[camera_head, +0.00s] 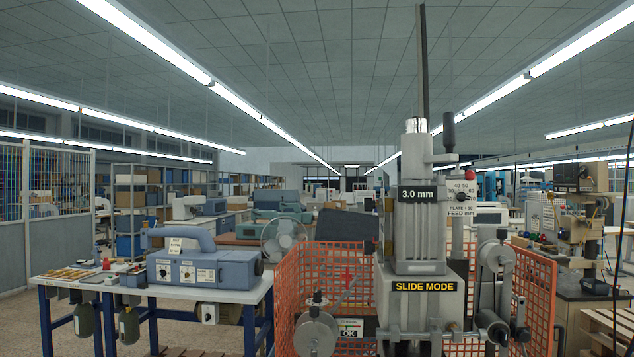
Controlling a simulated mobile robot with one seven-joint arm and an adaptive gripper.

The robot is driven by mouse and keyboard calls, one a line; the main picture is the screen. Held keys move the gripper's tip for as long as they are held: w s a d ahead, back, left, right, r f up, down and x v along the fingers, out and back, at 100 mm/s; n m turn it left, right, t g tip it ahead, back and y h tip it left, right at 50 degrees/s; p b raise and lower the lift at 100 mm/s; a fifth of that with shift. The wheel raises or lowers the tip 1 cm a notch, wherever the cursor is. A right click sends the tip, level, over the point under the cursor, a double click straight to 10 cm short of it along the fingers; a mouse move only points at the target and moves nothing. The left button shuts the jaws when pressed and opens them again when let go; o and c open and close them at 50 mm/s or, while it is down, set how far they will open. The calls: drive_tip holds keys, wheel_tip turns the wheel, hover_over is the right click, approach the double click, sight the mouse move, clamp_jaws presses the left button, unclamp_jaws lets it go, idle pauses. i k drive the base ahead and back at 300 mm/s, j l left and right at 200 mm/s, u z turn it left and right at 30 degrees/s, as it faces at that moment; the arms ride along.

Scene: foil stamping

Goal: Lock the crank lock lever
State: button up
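A grey stamping machine (415,245) stands right of centre, with "3.0 mm" and "SLIDE MODE" labels. Near its top, a crank arm (443,158) carries an upright black handle (449,132). Just right of it is a small red knob (470,174), above a dial plate (461,188) marked "FEED mm". I cannot tell for certain which part is the crank lock lever, or whether it is locked. My gripper is not in view.
Orange mesh guards (535,287) flank the machine. A blue-legged bench (258,290) with a blue-grey device (205,268) stands to the left. Another machine on a dark cabinet (590,300) stands at the right. Some open floor (22,335) shows at lower left.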

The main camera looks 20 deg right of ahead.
sight(469, 176)
drive_tip(key=z, duration=1.25)
drive_tip(key=i+l, duration=0.1)
drive_tip(key=l, duration=0.15)
drive_tip(key=i+l, duration=0.1)
drive_tip(key=l, duration=0.15)
drive_tip(key=k+u, duration=0.1)
drive_tip(key=u, duration=0.15)
drive_tip(key=i+l+z, duration=0.25)
